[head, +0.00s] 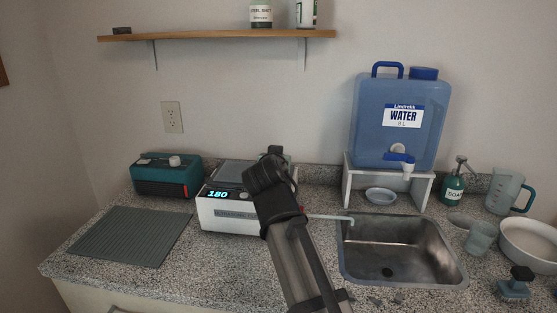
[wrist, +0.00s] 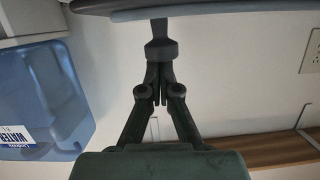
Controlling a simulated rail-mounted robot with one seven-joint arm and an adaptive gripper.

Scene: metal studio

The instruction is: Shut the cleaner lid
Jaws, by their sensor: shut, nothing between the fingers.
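The cleaner (head: 234,217) is a white box with a lit display reading 180, on the counter left of the sink. A grey panel (head: 236,173), seemingly its lid, shows on top; my arm hides its right part, and I cannot tell its exact angle. My gripper (head: 272,165) is over the cleaner's right side in the head view. In the wrist view my gripper (wrist: 159,30) has its fingers together and empty, tips close to a grey edge (wrist: 205,10) at the top, likely the lid. Contact is unclear.
A blue water container (head: 385,140) on a white stand is right of the cleaner, behind the sink (head: 400,255). A teal device (head: 166,178) and ribbed mat (head: 130,237) lie left. A wooden shelf (head: 215,35) is above. A soap bottle (head: 453,188) stands right.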

